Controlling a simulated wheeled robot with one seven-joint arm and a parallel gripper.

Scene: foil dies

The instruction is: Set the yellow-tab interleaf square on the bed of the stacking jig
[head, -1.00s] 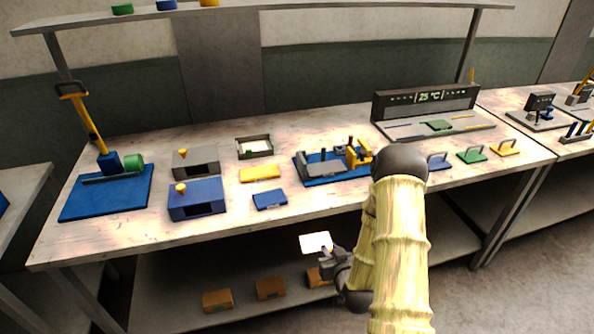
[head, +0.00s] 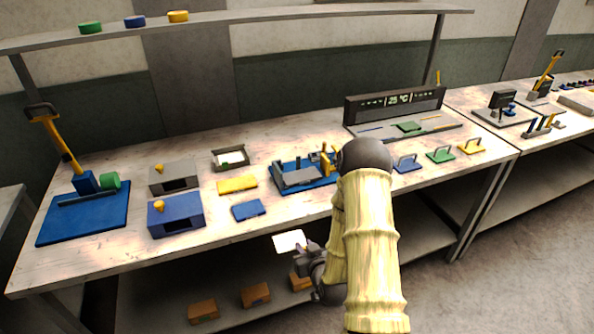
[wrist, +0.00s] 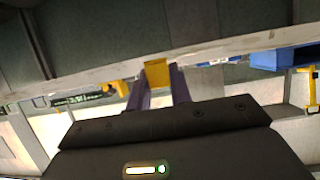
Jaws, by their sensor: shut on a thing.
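The interleaf is a thin white sheet (head: 289,242) held in front of the bench, below the level of its top. Its yellow tab (wrist: 157,73) shows between my fingers in the wrist view. My gripper (head: 305,254) is shut on this tab; the wrist view also shows its two dark fingers (wrist: 159,88). The stacking jig, which I take to be the blue-based fixture (head: 310,186) with a grey bed (head: 298,177) and yellow upright part, stands mid-bench, beyond the gripper. My arm is close to its right side. The white sheet is not clear in the wrist view.
A yellow block (head: 237,185) and a blue block (head: 248,209) lie left of the jig, with a small tray (head: 231,165) behind. Blue, green and yellow handled pieces (head: 440,154) stand to the right. The bench front edge (head: 185,254) lies between sheet and jig.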

